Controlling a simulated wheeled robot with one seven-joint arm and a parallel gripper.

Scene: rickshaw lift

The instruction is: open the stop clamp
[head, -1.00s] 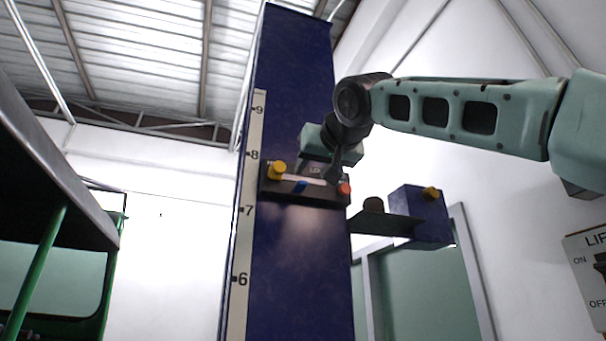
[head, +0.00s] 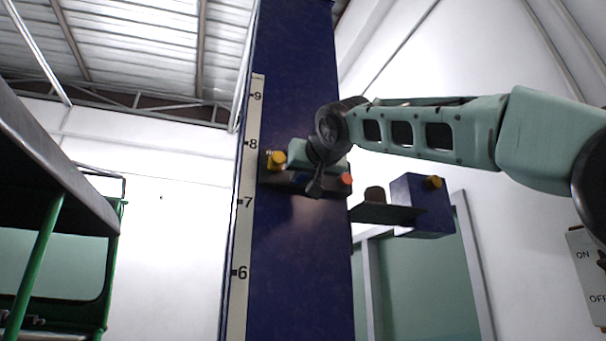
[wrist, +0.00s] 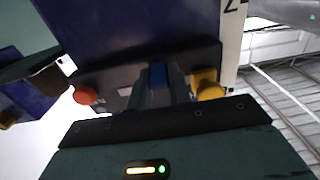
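A dark bar on the blue column (head: 300,260), which I take for the stop clamp (head: 268,178), carries a yellow knob (head: 276,160) at left and a red knob (head: 346,179) at right. The wrist view shows the same bar (wrist: 110,75), with the red knob (wrist: 86,95) at left, the yellow knob (wrist: 208,86) at right and a small blue piece (wrist: 158,74) between. My gripper (wrist: 160,82) is at the bar, one finger on each side of the blue piece. I cannot tell whether the fingers touch it.
A height scale (head: 243,230) runs along the column's left edge. A dark shelf (head: 385,213) and a blue box (head: 420,200) with a yellow knob stand close on the right. A green-framed vehicle (head: 60,240) is at left. A switch sign (head: 585,262) is at far right.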

